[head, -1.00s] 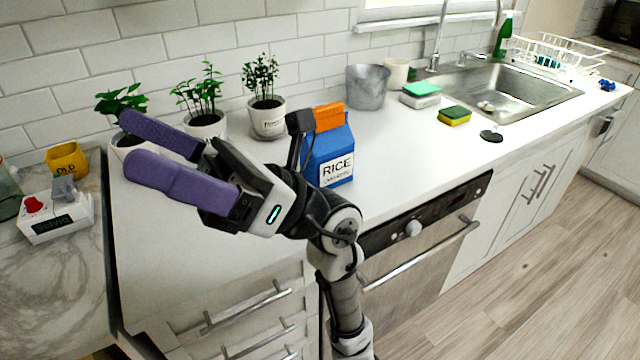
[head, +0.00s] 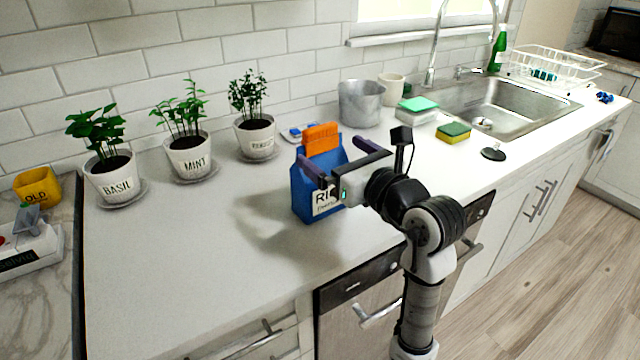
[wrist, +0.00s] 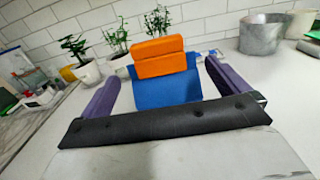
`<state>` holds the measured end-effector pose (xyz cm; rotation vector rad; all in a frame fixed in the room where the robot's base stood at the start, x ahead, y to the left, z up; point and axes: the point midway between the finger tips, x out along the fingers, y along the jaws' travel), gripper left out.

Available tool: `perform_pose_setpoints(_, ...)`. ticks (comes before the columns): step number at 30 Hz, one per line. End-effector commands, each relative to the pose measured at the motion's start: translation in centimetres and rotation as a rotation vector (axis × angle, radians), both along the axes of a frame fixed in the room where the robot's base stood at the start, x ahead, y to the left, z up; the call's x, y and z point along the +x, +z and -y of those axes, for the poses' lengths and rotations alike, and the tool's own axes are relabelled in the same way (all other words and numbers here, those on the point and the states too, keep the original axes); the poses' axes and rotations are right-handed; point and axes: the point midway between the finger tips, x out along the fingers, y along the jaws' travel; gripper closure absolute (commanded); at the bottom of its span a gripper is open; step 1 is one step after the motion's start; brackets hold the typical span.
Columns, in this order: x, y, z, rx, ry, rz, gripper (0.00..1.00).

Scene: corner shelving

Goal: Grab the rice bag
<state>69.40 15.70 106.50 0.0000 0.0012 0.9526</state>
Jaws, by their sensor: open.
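The rice bag (head: 303,196) is blue with an orange clip-like top and a white RICE label, and stands upright on the white counter. In the wrist view the rice bag (wrist: 166,88) sits between the two purple fingers, with its orange top facing me. My gripper (head: 330,163) is open, at the upper part of the bag, with one finger on each side of it. My gripper (wrist: 160,85) shows gaps between the fingers and the bag. The gripper body hides part of the label in the head view.
Potted basil (head: 112,179), mint (head: 188,156) and a third plant (head: 256,137) stand along the wall. A metal bucket (head: 360,103), white cup (head: 391,86), sponge (head: 453,132) and sink (head: 520,105) are to the right. The counter left of the bag is clear.

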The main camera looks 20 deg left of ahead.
Motion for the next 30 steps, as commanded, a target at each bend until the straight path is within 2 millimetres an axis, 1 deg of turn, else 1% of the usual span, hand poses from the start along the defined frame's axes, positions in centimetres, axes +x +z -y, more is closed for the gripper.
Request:
perform_pose_setpoints(1, 0.4, 0.1, -0.6, 0.0, 0.003, -0.001, 0.0)
perform_pose_setpoints(3, 0.8, 0.1, -1.2, -0.001, 0.002, -0.001, 0.0)
perform_pose_setpoints(8, 1.3, -0.1, -2.0, 0.001, 0.002, -0.001, 0.0)
perform_pose_setpoints(13, 2.7, -0.8, -4.0, 0.0, 0.005, -0.004, 0.0)
perform_pose_setpoints(17, 3.7, -0.8, -5.3, 0.0, 0.003, 0.0, 0.0)
perform_pose_setpoints(21, 4.1, -1.0, -5.7, -0.001, 0.001, 0.001, 0.0)
perform_pose_setpoints(26, 4.1, -1.0, -5.7, 0.0, 0.001, 0.001, 0.0)
perform_pose_setpoints(30, 4.1, -1.0, -5.7, 0.0, 0.001, 0.001, 0.17)
